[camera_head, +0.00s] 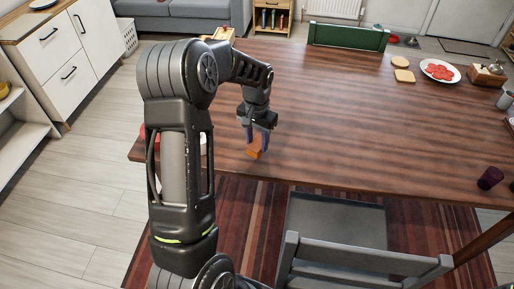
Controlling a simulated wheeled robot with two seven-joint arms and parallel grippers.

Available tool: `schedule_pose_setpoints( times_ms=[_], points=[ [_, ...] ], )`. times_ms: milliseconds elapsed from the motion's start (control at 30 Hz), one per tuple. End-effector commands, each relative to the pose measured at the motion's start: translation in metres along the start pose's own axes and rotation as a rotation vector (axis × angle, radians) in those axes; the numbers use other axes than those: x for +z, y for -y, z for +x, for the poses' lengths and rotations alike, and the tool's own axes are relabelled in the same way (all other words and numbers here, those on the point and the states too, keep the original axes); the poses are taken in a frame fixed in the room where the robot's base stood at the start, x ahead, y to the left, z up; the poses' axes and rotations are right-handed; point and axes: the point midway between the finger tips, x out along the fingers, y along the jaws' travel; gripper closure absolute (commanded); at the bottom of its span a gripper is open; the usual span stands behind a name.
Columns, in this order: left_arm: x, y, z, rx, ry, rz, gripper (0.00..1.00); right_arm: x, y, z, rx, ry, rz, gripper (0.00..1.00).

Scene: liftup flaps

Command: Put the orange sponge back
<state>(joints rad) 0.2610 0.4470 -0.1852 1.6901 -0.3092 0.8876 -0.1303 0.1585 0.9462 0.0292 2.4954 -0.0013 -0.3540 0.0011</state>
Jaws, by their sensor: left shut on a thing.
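The orange sponge (254,153) is a small orange block at the near left part of the wooden table. My left gripper (257,138) points down and is shut on the sponge, with its blue-grey fingers on either side. I cannot tell whether the sponge touches the tabletop or is held just above it. My left arm comes in from the lower left and hides the table's left end. My right gripper is not in view.
The wooden table (330,110) is clear in its middle. A plate with red slices (439,70), bread slices (402,70) and a purple cup (490,178) stand at the right. A grey chair (335,230) is at the near edge, a green chair (348,37) at the far edge.

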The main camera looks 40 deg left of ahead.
Motion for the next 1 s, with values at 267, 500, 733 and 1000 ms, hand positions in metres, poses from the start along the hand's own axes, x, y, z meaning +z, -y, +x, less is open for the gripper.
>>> schedule_pose_setpoints(
  times_ms=[267, 500, 733, 1000],
  points=[
    [0.001, 0.000, 0.028, 0.001, 0.003, 0.000, 0.98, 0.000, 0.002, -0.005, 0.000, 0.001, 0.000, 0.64],
    [0.000, 0.000, 0.037, 0.000, -0.001, 0.000, 0.98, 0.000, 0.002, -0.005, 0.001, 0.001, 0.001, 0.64],
    [0.000, 0.000, 0.042, 0.000, 0.000, 0.000, 0.98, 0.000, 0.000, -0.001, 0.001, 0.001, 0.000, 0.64],
    [0.000, 0.000, 0.040, 0.000, 0.000, 0.000, 0.39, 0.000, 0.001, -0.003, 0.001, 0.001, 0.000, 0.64]
  ],
)
